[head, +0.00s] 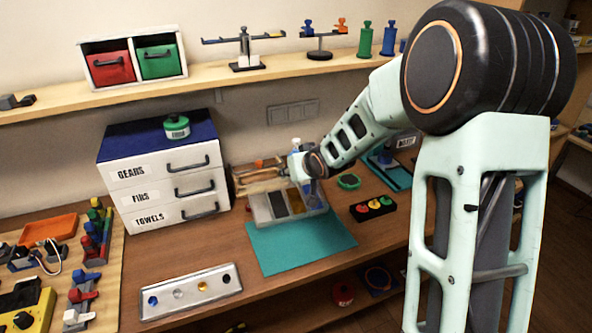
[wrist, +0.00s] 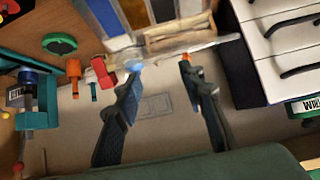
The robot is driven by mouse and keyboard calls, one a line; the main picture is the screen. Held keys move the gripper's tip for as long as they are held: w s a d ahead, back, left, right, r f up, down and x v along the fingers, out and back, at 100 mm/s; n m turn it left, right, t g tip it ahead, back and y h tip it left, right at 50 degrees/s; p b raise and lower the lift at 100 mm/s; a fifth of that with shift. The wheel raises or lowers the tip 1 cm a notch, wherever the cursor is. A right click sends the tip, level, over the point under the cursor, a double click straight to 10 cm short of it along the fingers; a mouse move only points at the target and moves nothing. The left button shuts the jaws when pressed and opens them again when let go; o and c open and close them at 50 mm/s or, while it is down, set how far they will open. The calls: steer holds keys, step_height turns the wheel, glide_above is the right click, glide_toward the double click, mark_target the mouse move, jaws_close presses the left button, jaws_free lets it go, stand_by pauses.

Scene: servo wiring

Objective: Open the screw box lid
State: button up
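The screw box (head: 262,212) is a light-rimmed box with dark, yellowish and bluish compartments. It stands at the back edge of the teal mat (head: 305,243). In the wrist view, its coloured compartments (wrist: 118,16) show at the top, partly cut off. I cannot make out whether a clear lid covers them. My gripper (head: 303,172) is just above the box's back side in the head view, its fingers mostly hidden. In the wrist view, my gripper (wrist: 160,64) has its two dark fingers wide apart, with nothing clearly held between them, near the box's pale edge.
A white drawer unit (head: 165,180) stands left of the box. A wooden tray (wrist: 180,38) lies close to my right finger in the wrist view. A green round item (head: 349,181) and a black block with coloured buttons (head: 372,208) are right of the box. The mat's front is clear.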

steer(key=shift+o, duration=1.1)
steer(key=shift+r, duration=0.1)
steer(key=v, duration=0.7)
steer(key=shift+s+r, duration=0.15)
steer(key=shift+d, duration=0.1)
